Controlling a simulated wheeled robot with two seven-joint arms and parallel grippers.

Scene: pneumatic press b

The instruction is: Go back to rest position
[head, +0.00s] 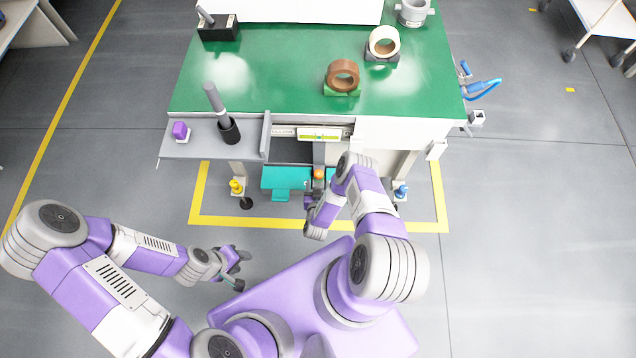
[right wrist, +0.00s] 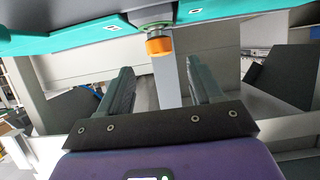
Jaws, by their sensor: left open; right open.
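My left gripper (head: 236,268) is open and empty over the grey floor, left of my purple base. My right gripper (head: 310,203) is at the front of the green-topped bench (head: 270,80), below its top and near the teal panels (head: 285,178). In the right wrist view my right gripper (right wrist: 160,92) is open, with its two dark fingers apart and nothing between them. An orange cylindrical part (right wrist: 159,46) hangs from the underside beyond the fingers. It also shows in the head view (head: 318,174), close to my right arm.
Yellow floor tape (head: 215,221) frames the bench.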

